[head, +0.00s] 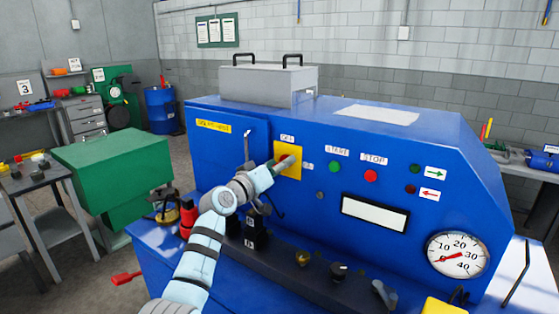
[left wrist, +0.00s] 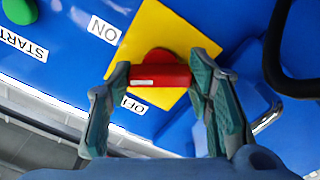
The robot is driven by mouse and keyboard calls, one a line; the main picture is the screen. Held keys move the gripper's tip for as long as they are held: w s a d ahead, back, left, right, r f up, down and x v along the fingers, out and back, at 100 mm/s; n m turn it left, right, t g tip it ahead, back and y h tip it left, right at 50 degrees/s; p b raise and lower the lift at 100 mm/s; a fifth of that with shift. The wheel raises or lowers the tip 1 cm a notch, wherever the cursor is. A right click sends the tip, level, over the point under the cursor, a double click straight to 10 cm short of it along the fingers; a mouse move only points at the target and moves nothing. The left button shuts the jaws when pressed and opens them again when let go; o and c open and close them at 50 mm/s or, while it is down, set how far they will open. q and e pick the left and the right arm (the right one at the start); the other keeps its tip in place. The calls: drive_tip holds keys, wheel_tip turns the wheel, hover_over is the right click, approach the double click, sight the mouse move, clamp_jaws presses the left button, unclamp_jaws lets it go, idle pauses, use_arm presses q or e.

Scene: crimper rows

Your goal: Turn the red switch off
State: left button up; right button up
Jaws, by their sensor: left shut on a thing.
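The red switch (left wrist: 160,75) sits on a square yellow plate (left wrist: 152,32) on the blue machine's front. In the left wrist view its bar handle lies level, with a white mark at its left end. The mark points towards the plate's corner between the ON label (left wrist: 104,30) and the OFF label (left wrist: 133,104). My left gripper (left wrist: 160,78) is shut on the handle, one finger at each end. In the head view my left gripper (head: 272,169) reaches the yellow plate (head: 291,172) and mostly hides the switch. My right gripper is not in view.
Right of the switch are a green start button (head: 334,167), a red stop button (head: 371,176), a white panel (head: 375,212) and a gauge (head: 457,254). A bent black lever (left wrist: 278,55) stands close beside my gripper. Knobs line the ledge below.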

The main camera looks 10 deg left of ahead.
use_arm(q)
drive_tip(key=n+p, duration=0.3)
drive_tip(key=n, duration=0.8)
drive_tip(key=shift+p, duration=0.3)
drive_tip(key=shift+n, duration=0.3)
drive_tip(key=o, duration=1.1)
drive_tip(key=shift+o, duration=0.2)
drive_tip(key=shift+a, duration=0.1)
drive_tip(key=shift+s, duration=0.1)
drive_tip(key=v, duration=1.2)
